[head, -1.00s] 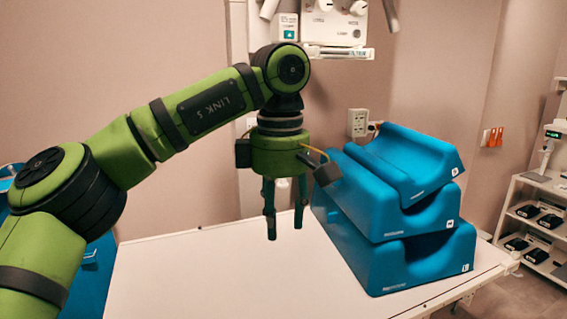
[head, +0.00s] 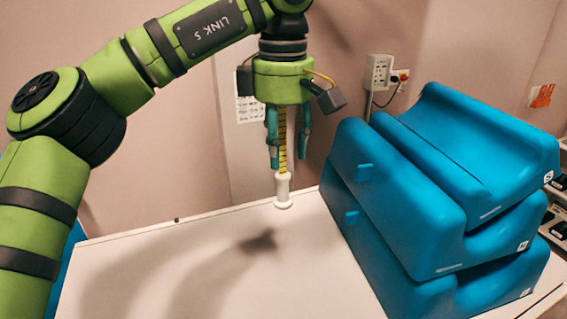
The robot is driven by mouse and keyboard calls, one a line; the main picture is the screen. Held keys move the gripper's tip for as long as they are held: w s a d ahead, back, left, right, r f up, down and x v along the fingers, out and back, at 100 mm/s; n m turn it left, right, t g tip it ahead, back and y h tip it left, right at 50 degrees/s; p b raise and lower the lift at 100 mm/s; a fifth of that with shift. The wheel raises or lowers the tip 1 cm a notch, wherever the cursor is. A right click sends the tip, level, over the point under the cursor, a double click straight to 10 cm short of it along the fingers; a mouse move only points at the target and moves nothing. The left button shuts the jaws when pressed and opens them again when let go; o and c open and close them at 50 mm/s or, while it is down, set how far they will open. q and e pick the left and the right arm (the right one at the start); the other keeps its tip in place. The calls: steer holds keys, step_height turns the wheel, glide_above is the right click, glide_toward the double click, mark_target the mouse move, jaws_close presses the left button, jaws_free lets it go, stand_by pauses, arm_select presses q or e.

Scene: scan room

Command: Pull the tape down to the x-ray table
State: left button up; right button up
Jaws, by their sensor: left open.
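The tape (head: 283,140) is a narrow yellow strip with dark marks, hanging straight down. A white end piece (head: 283,189) is at its lower end and appears at the far edge of the white x-ray table (head: 215,265). I cannot tell whether it touches the table. My left gripper (head: 288,166) points down and is open. The tape shows in the gap between its fingers; I cannot tell if it is between them or behind them. The tape's upper part is hidden by the gripper. My right gripper is not in view.
Several blue positioning cushions (head: 425,258) are stacked on the right of the table. A wall socket (head: 379,72) with a plug is behind them. A paper notice (head: 250,109) is on the wall behind the gripper. The table's left and middle are clear.

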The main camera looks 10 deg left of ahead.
mark_target(282, 174)
arm_select(q)
steer(key=f, duration=0.1)
steer(key=s+f+p, duration=0.1)
steer(key=f, duration=0.1)
steer(key=shift+s+d+f, duration=0.1)
steer(key=shift+s, duration=0.1)
steer(key=shift+w+f+p, duration=0.2)
steer(key=shift+f, duration=0.65)
steer(key=shift+w+f+p, duration=0.15)
steer(key=shift+f, duration=0.7)
steer(key=shift+s, duration=0.15)
steer(key=shift+c, duration=0.8)
jaws_close()
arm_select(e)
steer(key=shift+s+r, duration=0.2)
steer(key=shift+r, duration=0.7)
